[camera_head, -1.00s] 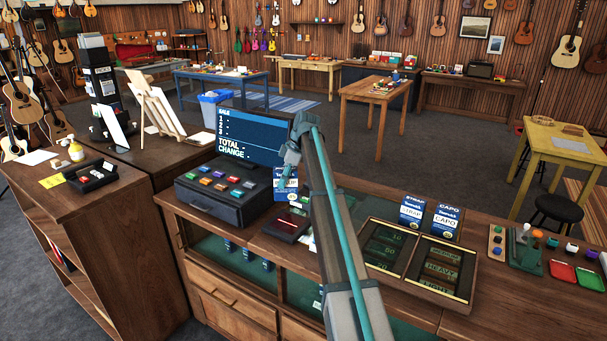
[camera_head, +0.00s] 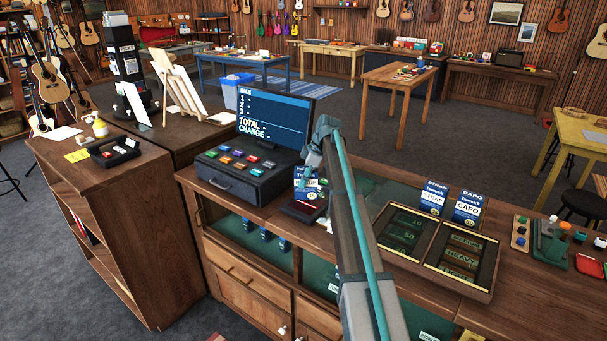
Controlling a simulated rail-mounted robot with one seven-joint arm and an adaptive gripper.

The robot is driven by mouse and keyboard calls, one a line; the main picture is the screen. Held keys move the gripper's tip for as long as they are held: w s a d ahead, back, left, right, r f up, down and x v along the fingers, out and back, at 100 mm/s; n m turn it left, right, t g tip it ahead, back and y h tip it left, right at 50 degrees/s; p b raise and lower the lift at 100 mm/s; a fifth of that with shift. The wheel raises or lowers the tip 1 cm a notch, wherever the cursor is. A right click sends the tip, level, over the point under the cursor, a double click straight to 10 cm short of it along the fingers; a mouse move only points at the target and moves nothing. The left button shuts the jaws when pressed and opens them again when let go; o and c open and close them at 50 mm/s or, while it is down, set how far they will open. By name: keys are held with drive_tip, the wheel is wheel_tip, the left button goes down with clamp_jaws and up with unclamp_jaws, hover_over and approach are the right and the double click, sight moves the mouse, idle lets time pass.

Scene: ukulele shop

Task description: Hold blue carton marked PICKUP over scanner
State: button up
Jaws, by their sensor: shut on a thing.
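My gripper (camera_head: 309,172) reaches down over the counter beside the till and is shut on a small blue and white carton (camera_head: 306,186). The carton is upright; its lettering is too small to read, and the gripper covers its top. A dark flat device with a red face, which looks like the scanner (camera_head: 301,210), lies on the counter just below the carton in the picture. A narrow gap seems to lie between them, but I cannot tell the exact height. My arm hides the counter to the right of the carton.
The till (camera_head: 241,177) with its screen (camera_head: 272,117) stands close on the left. Right of my arm are a framed two-panel tray (camera_head: 429,245) and two upright blue cartons, STRAP (camera_head: 433,199) and CAPO (camera_head: 467,208). A green stand (camera_head: 550,242) is farther right.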

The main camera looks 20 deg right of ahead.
drive_tip(key=shift+f, duration=0.4)
drive_tip(key=shift+r+p, duration=1.25)
drive_tip(key=shift+r, duration=3.3)
